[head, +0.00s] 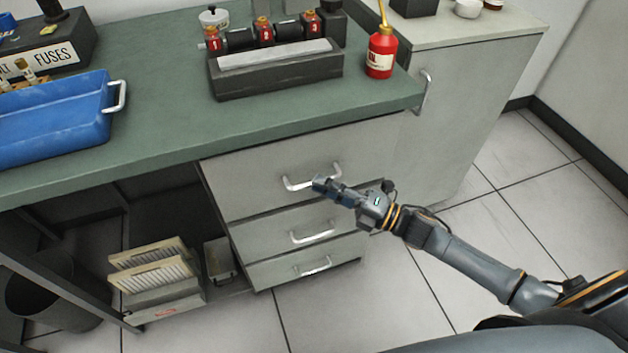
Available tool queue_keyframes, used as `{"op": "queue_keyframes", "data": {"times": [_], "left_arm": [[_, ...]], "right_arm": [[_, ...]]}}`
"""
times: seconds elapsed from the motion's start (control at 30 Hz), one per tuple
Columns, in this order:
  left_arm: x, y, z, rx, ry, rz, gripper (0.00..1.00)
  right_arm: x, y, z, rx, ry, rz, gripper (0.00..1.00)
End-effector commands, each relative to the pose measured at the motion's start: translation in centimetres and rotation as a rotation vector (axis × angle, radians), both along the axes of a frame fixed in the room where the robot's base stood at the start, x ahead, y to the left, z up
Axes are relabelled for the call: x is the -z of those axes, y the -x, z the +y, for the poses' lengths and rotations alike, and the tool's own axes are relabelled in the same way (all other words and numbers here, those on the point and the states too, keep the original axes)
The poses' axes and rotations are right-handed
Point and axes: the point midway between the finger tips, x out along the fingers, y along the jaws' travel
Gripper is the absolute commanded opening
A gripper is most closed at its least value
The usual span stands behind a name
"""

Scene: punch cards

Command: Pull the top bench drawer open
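The top bench drawer (255,183) is a pale grey front under the green bench top, and it looks flush with the drawers below. Its silver bar handle (293,186) shows at the left and upper right; my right gripper hides part of it. My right gripper (323,187) comes in from the right, with its fingertips in front of the handle. I cannot tell whether the fingers touch the handle, or whether they are open or shut. My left gripper is out of view.
Two more drawers with bar handles (312,236) sit below. The bench top (160,140) holds a blue tray (50,122), a dark grey device (275,72) and a red bottle (380,55). A grey cabinet (460,110) stands right. The tiled floor (400,300) before the drawers is clear.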

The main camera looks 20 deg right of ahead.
Motion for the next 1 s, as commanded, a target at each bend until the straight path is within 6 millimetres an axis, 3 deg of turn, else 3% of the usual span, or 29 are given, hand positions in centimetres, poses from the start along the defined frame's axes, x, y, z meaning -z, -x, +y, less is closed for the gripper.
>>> {"op": "queue_keyframes", "data": {"times": [0.2,0.57,0.67,1.0], "left_arm": [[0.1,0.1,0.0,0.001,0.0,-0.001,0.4],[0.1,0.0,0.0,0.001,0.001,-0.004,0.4],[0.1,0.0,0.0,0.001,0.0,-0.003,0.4],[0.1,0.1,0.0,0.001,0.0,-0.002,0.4]], "right_arm": [[-0.3,-1.7,1.8,0.001,0.0,0.0,0.2],[-0.3,-1.9,2.1,0.001,0.001,0.001,0.2],[-0.3,-1.9,2.1,0.001,0.001,0.001,0.0],[-0.3,-1.9,2.1,0.001,0.001,0.002,0.0]]}}
